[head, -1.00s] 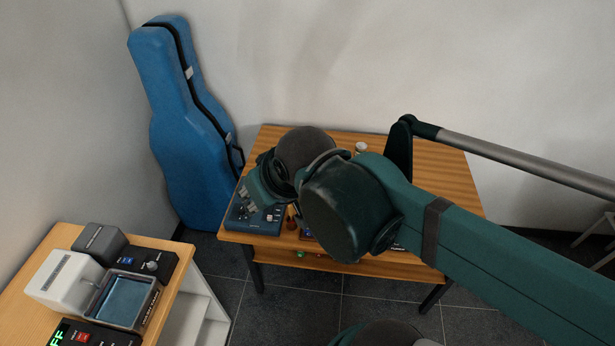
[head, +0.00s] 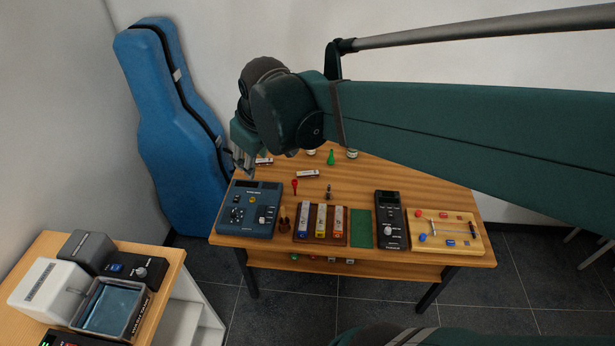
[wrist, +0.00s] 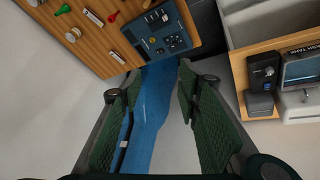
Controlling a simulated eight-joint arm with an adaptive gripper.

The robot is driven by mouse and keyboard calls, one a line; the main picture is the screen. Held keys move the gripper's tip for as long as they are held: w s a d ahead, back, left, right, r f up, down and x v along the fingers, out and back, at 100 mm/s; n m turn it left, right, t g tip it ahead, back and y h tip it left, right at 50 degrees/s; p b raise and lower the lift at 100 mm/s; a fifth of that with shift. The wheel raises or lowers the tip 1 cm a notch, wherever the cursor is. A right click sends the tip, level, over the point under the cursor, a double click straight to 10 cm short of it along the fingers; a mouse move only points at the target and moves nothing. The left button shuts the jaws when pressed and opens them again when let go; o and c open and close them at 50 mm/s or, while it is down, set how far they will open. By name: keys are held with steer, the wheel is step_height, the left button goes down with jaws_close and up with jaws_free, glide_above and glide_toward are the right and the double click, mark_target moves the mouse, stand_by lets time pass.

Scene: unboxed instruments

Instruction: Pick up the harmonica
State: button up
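Two small pale bars with reddish-brown edges lie on the wooden table, and either could be the harmonica. One bar (head: 308,173) lies near the table's middle. The other bar (head: 264,161) lies farther back, beside my gripper in the picture. The wrist view shows one bar (wrist: 93,17) near the top and another bar (wrist: 117,57) at the table's edge. My gripper (head: 243,160) is at the table's left side, above it. In the wrist view my gripper (wrist: 158,72) has its green fingers apart, with nothing between them.
The table holds a blue device (head: 250,208), a rack of coloured bars (head: 320,224), a green pad (head: 361,228), a black meter (head: 390,220) and a circuit board (head: 444,233). A green pawn (head: 331,157) and red piece (head: 294,187) stand nearby. A blue case (head: 180,130) leans left.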

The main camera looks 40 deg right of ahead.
steer(key=w+d+f+n+g+b, duration=0.2)
steer(key=w+d+f, duration=0.3)
steer(key=w+d, duration=0.35)
steer(key=n+g+b, duration=0.3)
steer(key=n+b, duration=0.1)
steer(key=n, duration=0.2)
glide_toward(308, 172)
steer(key=shift+f+y, duration=0.25)
steer(key=shift+y, duration=0.15)
steer(key=shift+d+f+n, duration=0.2)
steer(key=shift+n, duration=0.1)
steer(key=shift+f, duration=0.1)
steer(key=shift+f, duration=1.2)
steer(key=shift+f, duration=0.1)
